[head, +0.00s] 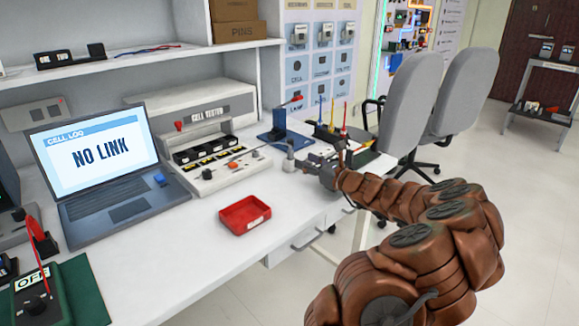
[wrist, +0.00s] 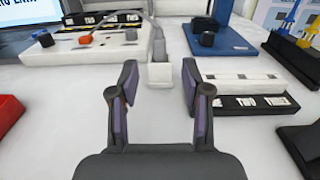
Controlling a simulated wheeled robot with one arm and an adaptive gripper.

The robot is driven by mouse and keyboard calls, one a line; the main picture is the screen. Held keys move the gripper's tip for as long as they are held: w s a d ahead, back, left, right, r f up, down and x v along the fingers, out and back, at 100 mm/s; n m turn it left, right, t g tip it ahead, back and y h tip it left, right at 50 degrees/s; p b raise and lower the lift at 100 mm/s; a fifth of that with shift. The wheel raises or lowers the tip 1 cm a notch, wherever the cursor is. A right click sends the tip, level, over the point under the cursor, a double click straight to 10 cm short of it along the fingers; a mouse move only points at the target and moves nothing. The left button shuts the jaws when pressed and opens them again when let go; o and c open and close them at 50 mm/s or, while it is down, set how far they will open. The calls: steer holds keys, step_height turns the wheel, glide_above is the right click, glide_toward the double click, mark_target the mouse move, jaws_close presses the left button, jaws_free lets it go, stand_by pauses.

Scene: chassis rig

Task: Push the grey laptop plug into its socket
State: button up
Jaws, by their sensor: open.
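The laptop (head: 95,160) stands open on the bench at the left of the head view, its screen reading "NO LINK". A grey plug-like piece (wrist: 158,48) stands upright at a small white block (wrist: 159,75), with a grey cable rising from it. It also shows in the head view (head: 290,155), right of the cell tester (head: 205,130). My gripper (wrist: 160,88) is open and empty; the white block lies ahead, between its fingertips in the wrist view. My gripper also shows in the head view (head: 316,160). I cannot tell which opening is the plug's socket.
A red tray (head: 245,215) lies on the bench's front part. A blue stand (wrist: 222,40) and a black-and-white labelled strip (wrist: 245,92) are to the right of my gripper. A green OFF box (head: 38,300) sits front left. Bench space around the red tray is clear.

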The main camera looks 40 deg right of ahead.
mark_target(292, 155)
steer(key=shift+d+f, duration=0.25)
steer(key=shift+d, duration=0.05)
steer(key=shift+w+a+r+b, duration=0.15)
steer(key=shift+w+b, duration=0.2)
steer(key=shift+w, duration=1.55)
steer(key=shift+w+a+b, duration=0.15)
steer(key=shift+w+b, duration=0.2)
steer(key=shift+w, duration=1.55)
jaws_close()
